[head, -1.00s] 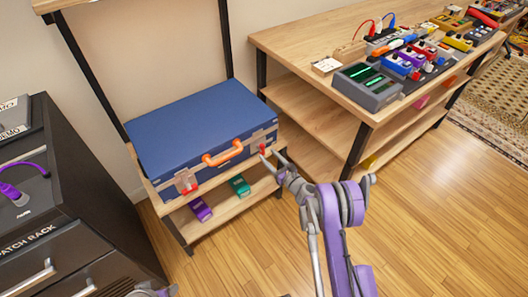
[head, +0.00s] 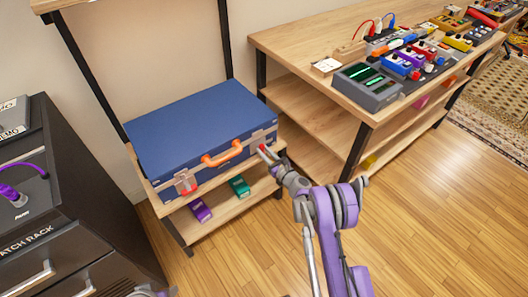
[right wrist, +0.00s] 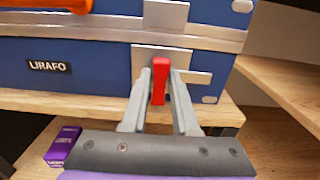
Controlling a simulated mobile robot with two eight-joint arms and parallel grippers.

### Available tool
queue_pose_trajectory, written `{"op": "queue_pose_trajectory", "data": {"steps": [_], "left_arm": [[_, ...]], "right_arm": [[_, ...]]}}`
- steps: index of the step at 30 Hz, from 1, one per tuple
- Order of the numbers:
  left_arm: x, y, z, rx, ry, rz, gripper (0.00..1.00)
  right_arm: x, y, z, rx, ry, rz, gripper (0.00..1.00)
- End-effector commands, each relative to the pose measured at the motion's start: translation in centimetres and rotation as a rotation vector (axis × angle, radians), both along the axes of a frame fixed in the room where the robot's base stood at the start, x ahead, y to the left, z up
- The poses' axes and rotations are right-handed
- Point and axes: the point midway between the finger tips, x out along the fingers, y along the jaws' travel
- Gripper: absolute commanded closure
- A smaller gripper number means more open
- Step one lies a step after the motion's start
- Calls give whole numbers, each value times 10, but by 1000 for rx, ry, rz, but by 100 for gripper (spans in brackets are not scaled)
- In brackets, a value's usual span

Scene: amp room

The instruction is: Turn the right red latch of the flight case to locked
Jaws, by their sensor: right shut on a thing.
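The blue flight case (head: 195,122) lies closed on the upper board of a wooden shelf, with an orange handle (head: 222,155) on its front. Its right red latch (head: 263,147) is at the front right corner; in the right wrist view the red latch (right wrist: 158,80) stands upright against its metal plate. My right gripper (head: 268,155) is on this latch. In the right wrist view the gripper (right wrist: 160,78) has its two fingers on either side of the latch, shut on it. The left red latch (head: 187,187) is at the other front corner.
A purple box (head: 200,210) and a green box (head: 239,186) lie on the lower board. A wooden table (head: 300,55) with pedals and a grey device (head: 367,86) stands to the right. A black rack (head: 60,210) stands at left. The floor in front is clear.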

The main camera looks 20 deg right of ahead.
Motion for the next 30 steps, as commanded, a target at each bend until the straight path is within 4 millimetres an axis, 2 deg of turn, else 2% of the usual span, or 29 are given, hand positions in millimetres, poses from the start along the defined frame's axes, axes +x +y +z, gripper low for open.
{"op": "queue_pose_trajectory", "data": {"steps": [14, 30], "left_arm": [[0, 0, -3, 0, 1, 0, 50], [2, 0, -18, 0, 6, 0, 50]], "right_arm": [[0, 0, 0, -64, -22, -2, 100], [-1, 3, -2, -485, -176, -2, 100]]}}
